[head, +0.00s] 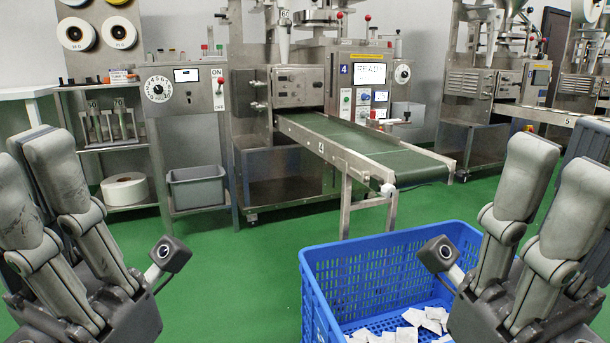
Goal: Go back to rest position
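My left gripper (32,165) is at the left edge of the head view with its fingers pointing up. Its fingers stand apart with nothing between them, and part of it is cut off by the frame. My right gripper (556,172) is at the right edge, also pointing up, with its fingers apart and empty. It stands at the right of the blue crate (315,262) and hides part of that crate. Several white teabags (412,316) lie on the crate floor.
A green conveyor belt (365,150) runs from packing machine 4 (300,88) toward the crate. A control cabinet (186,120) and a shelf with paper rolls (124,190) stand at the left. The green floor (235,270) left of the crate is clear.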

